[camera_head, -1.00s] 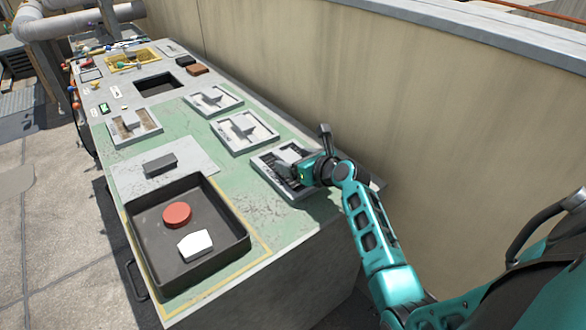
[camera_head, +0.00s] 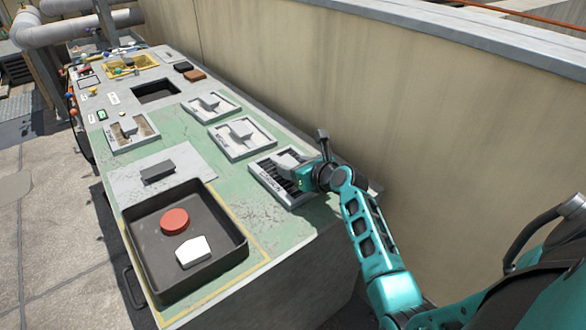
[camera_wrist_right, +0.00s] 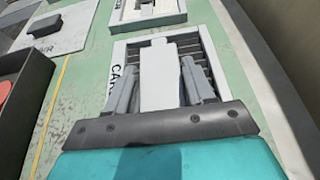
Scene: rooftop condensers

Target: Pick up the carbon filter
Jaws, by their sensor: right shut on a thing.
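The carbon filter (camera_head: 268,184) is a pale rectangular frame with dark slats, lying at the near right end of the green bench top. In the right wrist view, its frame (camera_wrist_right: 118,72) carries a partly hidden label that begins "CAR". My right gripper (camera_head: 299,172) is over it, coming in from the right. In the right wrist view, the fingers of my right gripper (camera_wrist_right: 157,82) are on both sides of the filter's grey raised handle, shut on it. I cannot tell any gap under the filter. My left gripper is not in view.
Two similar pale filters (camera_head: 241,152) (camera_head: 209,118) lie behind in a row. A dark tray (camera_head: 132,238) holds a red disc (camera_head: 174,221) and a white block (camera_head: 193,252). A beige wall (camera_head: 400,110) runs close along the bench's right side.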

